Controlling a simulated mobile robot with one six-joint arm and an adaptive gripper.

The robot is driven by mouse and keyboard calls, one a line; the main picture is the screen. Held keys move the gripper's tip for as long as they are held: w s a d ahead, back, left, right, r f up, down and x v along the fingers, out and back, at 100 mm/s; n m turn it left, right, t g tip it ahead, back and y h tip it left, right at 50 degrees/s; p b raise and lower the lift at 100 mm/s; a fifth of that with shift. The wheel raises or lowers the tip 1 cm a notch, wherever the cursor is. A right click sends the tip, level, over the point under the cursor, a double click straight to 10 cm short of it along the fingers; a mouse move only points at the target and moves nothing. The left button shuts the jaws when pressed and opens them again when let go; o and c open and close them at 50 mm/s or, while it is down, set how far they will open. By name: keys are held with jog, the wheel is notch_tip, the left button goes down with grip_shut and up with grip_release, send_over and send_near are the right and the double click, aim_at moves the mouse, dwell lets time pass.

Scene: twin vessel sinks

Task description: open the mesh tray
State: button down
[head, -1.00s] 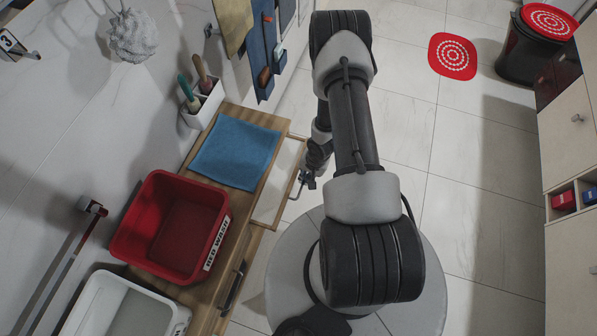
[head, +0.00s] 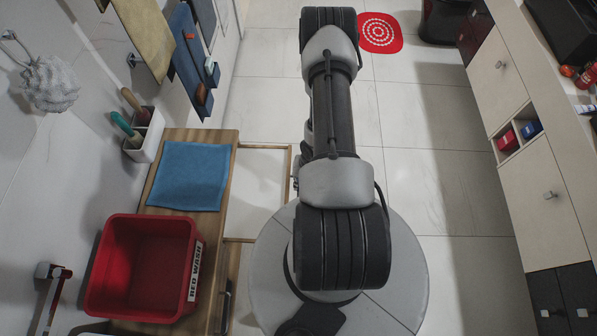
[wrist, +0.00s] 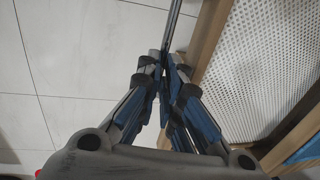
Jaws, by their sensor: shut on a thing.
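The mesh tray (head: 262,178) sticks out to the right from under the wooden counter in the head view, its pale floor framed by thin wooden sides. In the wrist view its white perforated mesh (wrist: 268,60) and wooden front rail (wrist: 207,45) fill the right side. My gripper (wrist: 172,72) is shut on the tray's grey bar handle (wrist: 174,28), in front of the wooden rail. In the head view my arm hides most of the gripper and the handle.
A red wash basin (head: 143,268) and a blue cloth (head: 189,175) lie on the counter (head: 222,150). A caddy (head: 144,140) with handled tools stands by the wall. Pale cabinets (head: 505,90) line the right side. Tiled floor (head: 425,150) lies clear between.

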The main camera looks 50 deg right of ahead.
jog(key=c, duration=2)
grip_release()
notch_tip(320, 180, up, 12)
jog(key=s+d, duration=0.1)
jog(key=shift+s+d, duration=0.2)
jog(key=shift+s, duration=0.15)
jog(key=shift+f, duration=0.1)
